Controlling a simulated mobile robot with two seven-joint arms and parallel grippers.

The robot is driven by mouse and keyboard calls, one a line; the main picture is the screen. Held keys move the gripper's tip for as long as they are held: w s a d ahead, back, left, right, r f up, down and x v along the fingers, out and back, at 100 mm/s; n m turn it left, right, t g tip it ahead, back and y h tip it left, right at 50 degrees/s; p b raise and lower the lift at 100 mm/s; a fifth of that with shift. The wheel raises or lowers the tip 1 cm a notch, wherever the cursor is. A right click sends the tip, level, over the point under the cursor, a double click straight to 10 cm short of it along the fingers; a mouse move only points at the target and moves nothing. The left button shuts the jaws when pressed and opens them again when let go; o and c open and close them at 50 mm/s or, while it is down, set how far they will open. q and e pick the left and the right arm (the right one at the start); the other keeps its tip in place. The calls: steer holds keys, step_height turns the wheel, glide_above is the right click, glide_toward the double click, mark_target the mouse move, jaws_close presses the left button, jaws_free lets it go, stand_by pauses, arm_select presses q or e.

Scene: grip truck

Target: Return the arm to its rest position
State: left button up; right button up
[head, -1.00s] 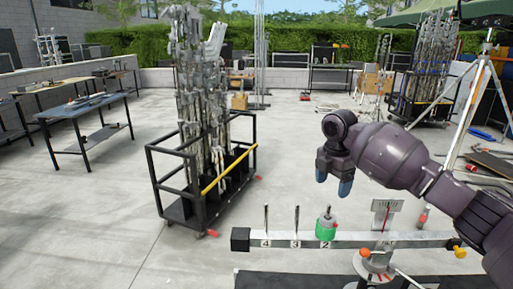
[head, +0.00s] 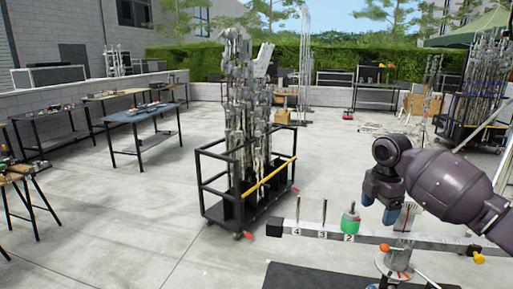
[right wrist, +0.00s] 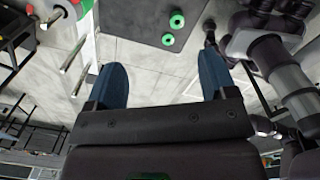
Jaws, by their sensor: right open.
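My right gripper (head: 379,205) hangs above the right part of a metal beam (head: 335,237) with numbered pegs, its blue fingers pointing down. It is open, with nothing between its fingers in the right wrist view (right wrist: 162,78). A green weight (head: 350,223) sits on the peg by number 2, left of the gripper and apart from it. My left gripper is in neither view.
A dark mat (head: 320,279) lies below the beam; the right wrist view shows green rings (right wrist: 177,20) there. A black trolley (head: 215,212) loaded with metal stands stands beyond. Work tables (head: 148,113) are at left. Paved floor (head: 130,225) between is clear.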

steer(key=w+a+r+m+t+y, duration=0.2)
steer(key=w+a+r+m+t, duration=0.2)
steer(key=w+a+m+t, duration=0.35)
steer(key=s+a+f+m+t+y, duration=0.3)
steer(key=a+f+t, duration=0.1)
steer(key=f+t, duration=0.25)
steer(key=s+d+f+m+g+h, duration=0.1)
steer(key=s+d+f+m, duration=0.3)
steer(key=s+f, duration=1.1)
steer(key=s+d+f+m+g+h+b, duration=0.1)
steer(key=s+d+f+m+h, duration=0.2)
steer(key=s+f, duration=1.2)
steer(key=s+m+h, duration=0.1)
steer(key=s+m, duration=0.1)
steer(key=s, duration=0.5)
steer(key=shift+s+d+f+g+b, duration=0.15)
steer(key=shift+d+f+g+b, duration=0.15)
steer(key=shift+d+f+g, duration=0.1)
